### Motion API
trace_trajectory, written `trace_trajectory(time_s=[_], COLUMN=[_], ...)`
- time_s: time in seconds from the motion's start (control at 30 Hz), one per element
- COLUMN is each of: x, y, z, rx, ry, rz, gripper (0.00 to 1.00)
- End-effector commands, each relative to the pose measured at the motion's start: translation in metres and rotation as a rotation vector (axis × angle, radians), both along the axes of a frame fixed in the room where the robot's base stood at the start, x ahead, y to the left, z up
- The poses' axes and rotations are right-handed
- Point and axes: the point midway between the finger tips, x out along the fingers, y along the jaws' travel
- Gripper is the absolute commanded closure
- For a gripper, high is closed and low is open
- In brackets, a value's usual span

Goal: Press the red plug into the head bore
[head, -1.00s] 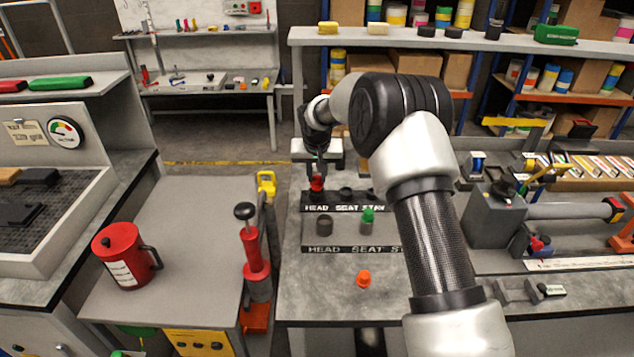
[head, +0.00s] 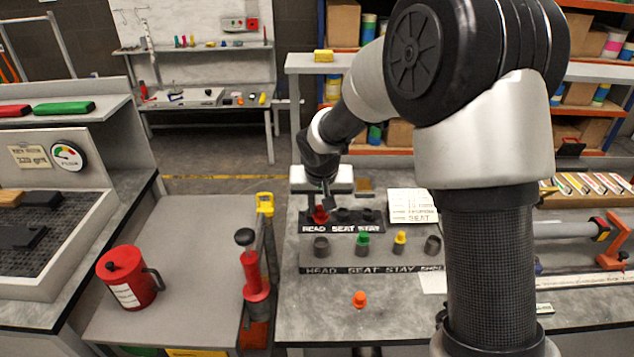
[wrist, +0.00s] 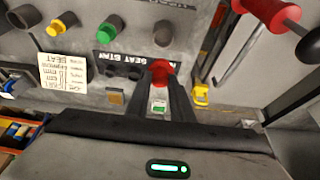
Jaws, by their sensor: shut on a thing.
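The red plug (head: 321,214) is upright at the HEAD end of the rear block (head: 369,229), just above the HEAD label. My gripper (head: 324,197) is above it, with its fingers shut on it. In the wrist view the red plug (wrist: 160,70) shows between the two fingertips (wrist: 161,84) of my gripper. The head bore is hidden under the plug, and I cannot tell how deep the plug sits. Two dark bores (head: 343,215) show to its right in the same block.
A front block (head: 340,269) holds grey sockets, a green plug (head: 363,241) and a yellow plug (head: 400,237). An orange plug (head: 360,299) stands on the clear bench front. A white card (head: 412,205) lies right of the rear block. A red pump (head: 254,275) stands left.

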Motion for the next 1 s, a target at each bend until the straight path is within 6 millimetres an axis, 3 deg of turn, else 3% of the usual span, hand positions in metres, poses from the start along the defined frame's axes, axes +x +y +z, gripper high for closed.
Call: trace_trajectory(time_s=[0.17, 0.67, 1.0], x=[-0.017, -0.018, -0.018], y=[-0.002, -0.002, -0.002], z=[0.001, -0.002, -0.030], rx=[0.003, 0.003, 0.003], ry=[0.002, 0.002, 0.003], rz=[0.002, 0.002, 0.002], gripper=[1.00, 1.00, 1.00])
